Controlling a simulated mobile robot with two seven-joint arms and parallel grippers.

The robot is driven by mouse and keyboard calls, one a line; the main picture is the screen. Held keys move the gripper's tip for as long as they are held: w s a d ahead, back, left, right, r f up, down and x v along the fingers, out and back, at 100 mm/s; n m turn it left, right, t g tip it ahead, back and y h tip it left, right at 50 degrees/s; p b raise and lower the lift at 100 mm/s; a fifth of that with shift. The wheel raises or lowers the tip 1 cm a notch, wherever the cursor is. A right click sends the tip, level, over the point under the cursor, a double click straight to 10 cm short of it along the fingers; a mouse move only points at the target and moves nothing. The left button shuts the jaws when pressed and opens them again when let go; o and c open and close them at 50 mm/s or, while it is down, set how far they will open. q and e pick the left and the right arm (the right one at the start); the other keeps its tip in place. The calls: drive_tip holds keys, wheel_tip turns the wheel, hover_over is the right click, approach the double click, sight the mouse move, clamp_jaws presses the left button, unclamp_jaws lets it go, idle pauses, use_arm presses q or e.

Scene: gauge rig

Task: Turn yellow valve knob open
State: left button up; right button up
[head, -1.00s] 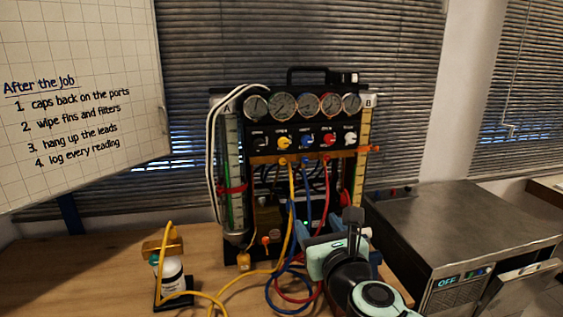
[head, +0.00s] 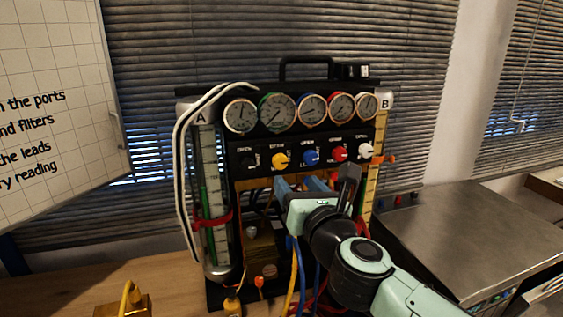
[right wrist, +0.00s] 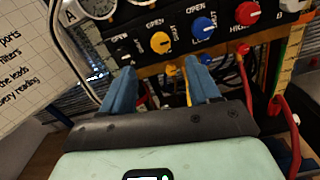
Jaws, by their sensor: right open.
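The yellow valve knob (head: 280,160) sits on the black panel of the gauge rig, second from the left in the knob row, below the gauges. It also shows in the right wrist view (right wrist: 160,42), ahead of my fingers and apart from them. My right gripper (head: 303,184) is just below and slightly right of the yellow knob. In the right wrist view its two blue fingers (right wrist: 162,84) stand apart with nothing held between them. My left gripper is not in view.
A black knob (head: 248,160) is left of the yellow one; a blue knob (head: 310,157), a red knob (head: 339,153) and a white knob (head: 366,150) are to its right. Hoses hang below the panel. A metal-topped unit (head: 470,235) stands at the right.

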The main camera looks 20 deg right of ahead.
sight(281, 163)
drive_tip(key=w+p, duration=0.1)
drive_tip(key=w, duration=0.4)
drive_tip(key=w+p, duration=0.1)
drive_tip(key=w, duration=0.4)
drive_tip(key=shift+w+a, duration=0.2)
drive_tip(key=shift+w, duration=0.05)
drive_tip(key=c, duration=1)
